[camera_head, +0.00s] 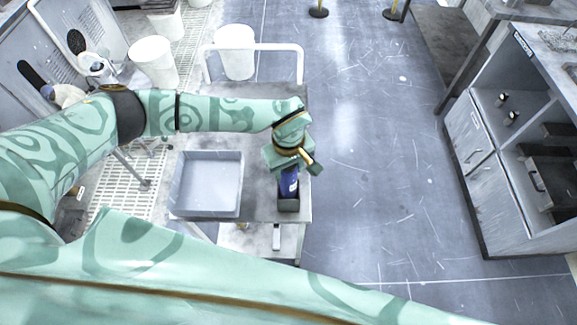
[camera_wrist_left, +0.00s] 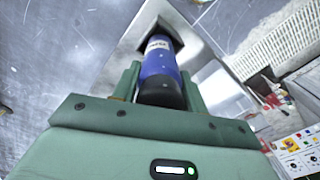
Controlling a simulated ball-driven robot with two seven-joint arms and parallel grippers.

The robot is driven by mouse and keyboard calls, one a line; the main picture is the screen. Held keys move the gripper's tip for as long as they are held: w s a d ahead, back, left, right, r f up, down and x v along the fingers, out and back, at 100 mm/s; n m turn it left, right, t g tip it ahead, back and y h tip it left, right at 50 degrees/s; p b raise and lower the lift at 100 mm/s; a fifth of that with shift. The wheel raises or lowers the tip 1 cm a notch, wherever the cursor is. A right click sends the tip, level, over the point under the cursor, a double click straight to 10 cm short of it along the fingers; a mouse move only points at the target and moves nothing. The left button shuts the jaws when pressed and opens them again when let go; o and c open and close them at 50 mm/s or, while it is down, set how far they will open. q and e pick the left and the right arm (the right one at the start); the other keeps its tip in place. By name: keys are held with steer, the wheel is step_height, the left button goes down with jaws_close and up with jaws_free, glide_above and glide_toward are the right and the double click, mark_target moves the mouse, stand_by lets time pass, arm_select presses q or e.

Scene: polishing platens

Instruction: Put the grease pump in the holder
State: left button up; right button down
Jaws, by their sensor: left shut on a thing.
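My left gripper (camera_head: 290,162) is shut on the blue grease pump (camera_head: 289,182), over the right end of the cart. The pump points down at the dark square holder (camera_head: 289,205). In the left wrist view the blue pump (camera_wrist_left: 160,68) sits between the two green fingers, with its dark end nearest me. Its far end with a pale label overlaps the opening of the holder (camera_wrist_left: 187,42). The pump's lower end is at or inside the holder's mouth; I cannot tell how deep. My right gripper is not in view.
A shallow grey tray (camera_head: 207,184) lies on the cart left of the holder. A white bucket (camera_head: 235,52) stands behind the cart's white handle (camera_head: 302,65). Open floor (camera_head: 375,150) lies right of the cart, before a grey cabinet (camera_head: 490,200).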

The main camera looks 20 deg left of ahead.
arm_select(q)
steer(key=o, duration=1.3)
steer(key=shift+r, duration=0.1)
step_height(320, 180, up, 13)
steer(key=shift+r, duration=0.1)
